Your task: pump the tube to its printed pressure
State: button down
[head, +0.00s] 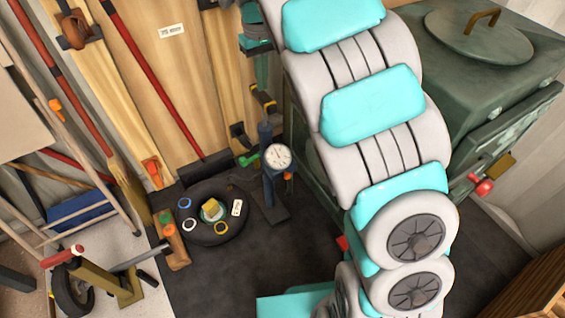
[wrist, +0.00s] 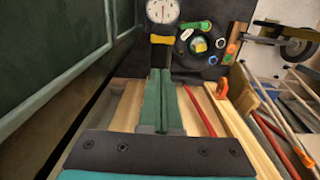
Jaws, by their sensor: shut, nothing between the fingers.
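A black tube (head: 207,188) lies flat on the dark mat. A white tag (head: 237,207) lies on it; its print is too small to read. A floor pump (head: 266,150) stands right of the tube, with a round white gauge (head: 278,157) whose reading I cannot make out. The pump's yellow and black handle (head: 264,103) is at its top. In the wrist view, my gripper (wrist: 161,72) is shut and empty, its green fingers together just short of the handle (wrist: 162,39). The gauge (wrist: 162,11) and tube (wrist: 184,58) show beyond. My arm covers part of the head view.
Several small coloured rings and a yellow block (head: 211,209) lie at the tube. A dark green cabinet (head: 470,75) stands close on the right. Boards and long-handled tools lean at the left and back. A clamp-like stand (head: 110,285) is at the lower left. Dark mat is clear in front.

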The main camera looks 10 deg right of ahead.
aim_at(263, 95)
jog(key=shift+f, duration=0.15)
jog(key=shift+f+b, duration=1.1)
jog(key=shift+f, duration=1.55)
jog(key=shift+r+p, duration=1.15)
jog(key=shift+r, duration=1.7)
